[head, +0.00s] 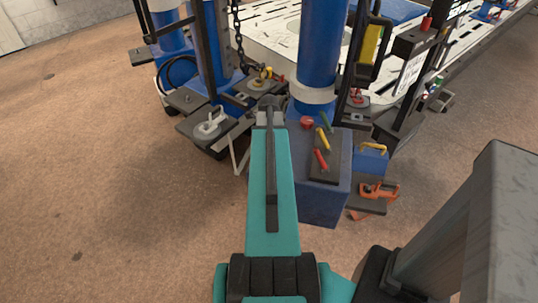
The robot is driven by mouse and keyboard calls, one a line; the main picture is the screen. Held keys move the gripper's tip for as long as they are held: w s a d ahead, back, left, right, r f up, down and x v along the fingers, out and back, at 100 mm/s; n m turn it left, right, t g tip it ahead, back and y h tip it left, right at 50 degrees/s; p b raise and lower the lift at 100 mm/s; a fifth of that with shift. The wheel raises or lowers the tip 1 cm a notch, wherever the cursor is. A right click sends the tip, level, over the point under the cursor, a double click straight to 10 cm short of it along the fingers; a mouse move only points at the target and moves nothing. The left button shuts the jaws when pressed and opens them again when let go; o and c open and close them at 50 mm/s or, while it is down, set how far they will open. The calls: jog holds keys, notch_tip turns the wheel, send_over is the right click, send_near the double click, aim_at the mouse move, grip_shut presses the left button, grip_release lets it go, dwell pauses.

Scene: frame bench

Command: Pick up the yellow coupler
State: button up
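A small yellow coupler (322,140) lies on a dark plate (327,165) on top of a blue block. A green coupler (326,122) lies just behind it and a red coupler (321,160) just in front of it. My teal arm reaches away from the camera, and my gripper (268,104) is at its far end, to the left of and beyond the yellow coupler. It appears apart from the coupler. The fingers are small, dark and seen from behind, so their opening is unclear.
A red knob (306,122) sits beside the plate, near a blue column (319,45). A yellow-handled blue box (371,160) and an orange clamp (379,191) are to the right. A hanging chain (239,40) and a white-handled pad (212,122) are to the left. Open floor (90,190) lies left.

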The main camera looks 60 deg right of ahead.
grip_shut()
jog(key=shift+r, duration=0.2)
dwell(0.3)
